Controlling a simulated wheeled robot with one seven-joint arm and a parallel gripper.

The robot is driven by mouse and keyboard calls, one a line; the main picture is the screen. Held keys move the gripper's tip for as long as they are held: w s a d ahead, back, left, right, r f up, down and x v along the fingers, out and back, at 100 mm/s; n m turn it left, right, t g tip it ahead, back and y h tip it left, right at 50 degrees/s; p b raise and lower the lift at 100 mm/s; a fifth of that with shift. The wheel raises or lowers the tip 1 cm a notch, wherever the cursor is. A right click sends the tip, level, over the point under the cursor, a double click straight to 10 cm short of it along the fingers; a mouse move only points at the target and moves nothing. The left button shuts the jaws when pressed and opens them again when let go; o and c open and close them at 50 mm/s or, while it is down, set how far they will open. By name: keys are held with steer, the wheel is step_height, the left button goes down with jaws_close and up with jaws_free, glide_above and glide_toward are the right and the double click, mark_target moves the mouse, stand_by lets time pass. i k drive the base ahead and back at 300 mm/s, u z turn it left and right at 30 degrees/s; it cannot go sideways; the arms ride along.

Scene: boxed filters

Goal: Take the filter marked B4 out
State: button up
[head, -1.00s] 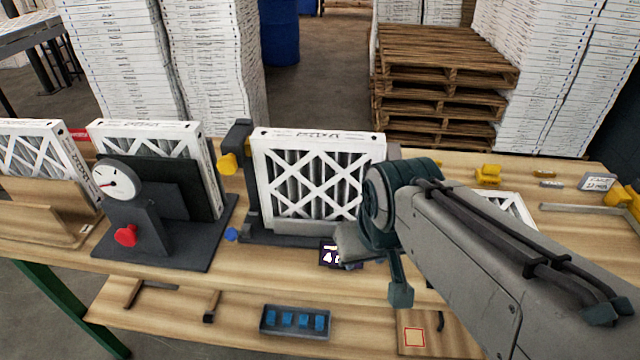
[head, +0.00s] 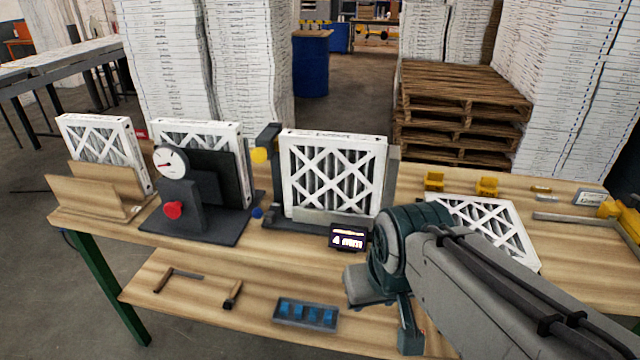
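Several white-framed filters with lattice faces are on the bench. One filter (head: 102,147) stands in a wooden rack (head: 88,196) at the left. A second filter (head: 200,130) stands in a dark fixture with a round gauge (head: 170,161). A third filter (head: 333,175) stands upright in a dark clamp-like stand (head: 267,190). A fourth filter (head: 485,225) lies at the right, partly behind my arm. I cannot read a B4 mark on any. My gripper (head: 367,288) is in front of the third filter's stand, apart from it; its fingers cannot be made out.
A small lit display (head: 348,238) stands before the third filter. A blue-block tray (head: 306,314) and tools are on the lower shelf. Yellow blocks (head: 487,186) lie at the back right. Pallets (head: 465,110) and stacked boxes stand behind the bench.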

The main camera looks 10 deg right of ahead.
mark_target(343, 172)
steer(key=u, duration=0.75)
steer(key=i, duration=1)
steer(key=z, duration=0.15)
